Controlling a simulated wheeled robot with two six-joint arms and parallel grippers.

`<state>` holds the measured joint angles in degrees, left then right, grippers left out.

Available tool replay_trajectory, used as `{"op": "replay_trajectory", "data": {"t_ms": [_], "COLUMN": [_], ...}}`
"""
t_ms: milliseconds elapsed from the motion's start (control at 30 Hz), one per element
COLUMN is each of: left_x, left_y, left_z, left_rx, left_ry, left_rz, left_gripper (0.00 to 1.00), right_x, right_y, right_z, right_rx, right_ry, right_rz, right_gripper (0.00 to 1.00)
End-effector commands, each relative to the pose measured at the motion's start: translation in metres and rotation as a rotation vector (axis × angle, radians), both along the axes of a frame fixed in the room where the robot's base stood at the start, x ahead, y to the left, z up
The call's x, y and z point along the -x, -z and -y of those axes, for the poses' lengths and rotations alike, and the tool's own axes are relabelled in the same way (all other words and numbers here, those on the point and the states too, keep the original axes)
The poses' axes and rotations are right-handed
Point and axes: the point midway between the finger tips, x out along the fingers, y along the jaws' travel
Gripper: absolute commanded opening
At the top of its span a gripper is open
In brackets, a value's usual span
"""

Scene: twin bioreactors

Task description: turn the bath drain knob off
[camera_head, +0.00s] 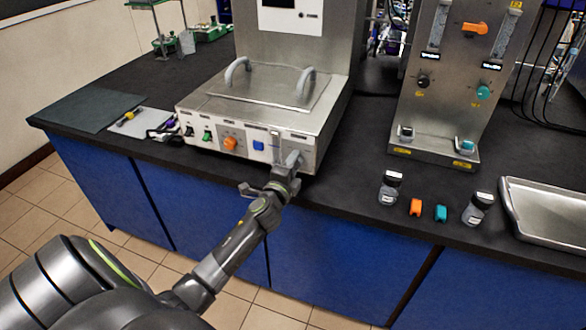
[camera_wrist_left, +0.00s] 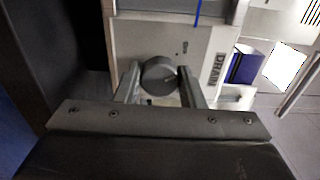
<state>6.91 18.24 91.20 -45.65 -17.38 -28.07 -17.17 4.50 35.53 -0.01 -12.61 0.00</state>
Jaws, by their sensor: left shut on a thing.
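The bath (camera_head: 262,98) is a steel box with a two-handled lid, standing on the dark bench. Its drain knob (camera_wrist_left: 159,76) is a round dark grey knob on a light plate labelled DRAIN in the left wrist view. My left gripper (camera_head: 287,165) reaches the right end of the bath's front panel in the head view and covers most of the knob there. In the wrist view my left gripper (camera_wrist_left: 158,84) has one finger on each side of the knob and is shut on it. My right gripper is not in view.
To the right stand a steel panel (camera_head: 440,110) with valves, two small bottles, orange and teal pieces, and a metal tray (camera_head: 545,236). A dark mat (camera_head: 85,111) lies left.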

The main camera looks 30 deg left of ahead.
Motion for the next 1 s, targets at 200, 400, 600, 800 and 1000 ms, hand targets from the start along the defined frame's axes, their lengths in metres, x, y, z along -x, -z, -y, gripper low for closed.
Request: {"op": "replay_trajectory", "data": {"t_ms": [200, 400, 600, 800, 1000], "left_x": [0.001, 0.001, 0.001, 0.001, 0.001], "left_y": [0.004, 0.003, 0.003, 0.003, 0.003], "left_z": [0.000, 0.000, 0.000, 0.000, 0.000], "left_rx": [0.127, 0.195, 0.223, 0.228, 0.228], "left_ry": [-0.002, -0.001, -0.002, -0.002, -0.003], "left_rz": [0.027, 0.044, 0.049, 0.050, 0.050], "left_gripper": [0.13, 0.13, 0.13, 0.13, 0.37], "right_x": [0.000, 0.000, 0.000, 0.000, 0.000], "right_y": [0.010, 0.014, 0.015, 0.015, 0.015], "right_z": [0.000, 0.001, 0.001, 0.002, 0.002], "right_rx": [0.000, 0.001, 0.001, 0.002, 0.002], "right_ry": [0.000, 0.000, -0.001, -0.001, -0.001], "right_rz": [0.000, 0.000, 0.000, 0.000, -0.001], "right_gripper": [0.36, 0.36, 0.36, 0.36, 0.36]}}
